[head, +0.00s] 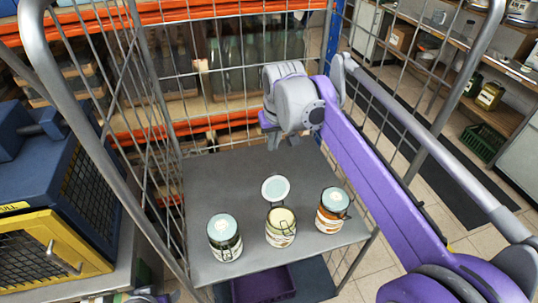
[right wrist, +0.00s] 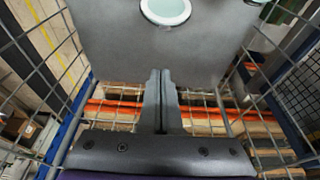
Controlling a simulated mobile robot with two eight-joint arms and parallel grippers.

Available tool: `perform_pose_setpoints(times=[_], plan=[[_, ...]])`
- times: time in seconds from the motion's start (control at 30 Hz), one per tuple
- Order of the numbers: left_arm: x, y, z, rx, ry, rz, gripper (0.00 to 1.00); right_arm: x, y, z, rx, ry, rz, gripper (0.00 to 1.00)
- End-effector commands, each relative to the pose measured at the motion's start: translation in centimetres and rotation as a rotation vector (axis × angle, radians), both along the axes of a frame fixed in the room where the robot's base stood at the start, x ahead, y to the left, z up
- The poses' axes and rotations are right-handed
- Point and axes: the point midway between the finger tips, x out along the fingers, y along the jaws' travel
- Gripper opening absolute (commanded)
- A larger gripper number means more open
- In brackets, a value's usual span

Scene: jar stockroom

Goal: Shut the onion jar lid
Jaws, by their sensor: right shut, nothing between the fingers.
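Three glass jars stand in a row on the grey cart shelf (head: 215,180). The middle jar (head: 281,232) is open, with pale contents; its round, pale teal lid (head: 275,189) stands raised at its back rim. The left jar (head: 225,240) and the right jar (head: 331,213) have their lids down. The labels are too small to read. My right gripper (head: 272,140) is shut and empty, behind the raised lid and apart from it. In the right wrist view, its fingers (right wrist: 161,75) are together, below the lid (right wrist: 166,9) in the picture. My left gripper does not show.
Wire mesh sides and thick grey tubes of the cart surround the shelf. A yellow-fronted blue box (head: 55,250) stands at the left. A purple crate (head: 263,284) is below the shelf's front edge. The shelf's back left is clear.

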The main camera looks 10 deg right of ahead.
Motion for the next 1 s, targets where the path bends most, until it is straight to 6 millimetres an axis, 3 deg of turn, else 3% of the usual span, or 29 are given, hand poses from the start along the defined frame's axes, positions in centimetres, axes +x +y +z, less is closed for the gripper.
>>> perform_pose_setpoints(times=[0.17,0.5,0.73,1.0], plan=[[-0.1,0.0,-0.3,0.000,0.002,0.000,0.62,0.7,0.0,-2.6,0.000,0.000,0.000,0.00],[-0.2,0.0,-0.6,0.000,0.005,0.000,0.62,2.8,0.1,-9.5,0.000,0.000,0.000,0.00],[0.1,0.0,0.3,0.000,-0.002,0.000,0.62,-0.2,0.0,-7.9,0.000,-0.002,0.000,0.00],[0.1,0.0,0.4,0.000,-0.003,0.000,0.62,-1.1,0.0,-7.7,0.000,-0.001,0.000,0.00]])
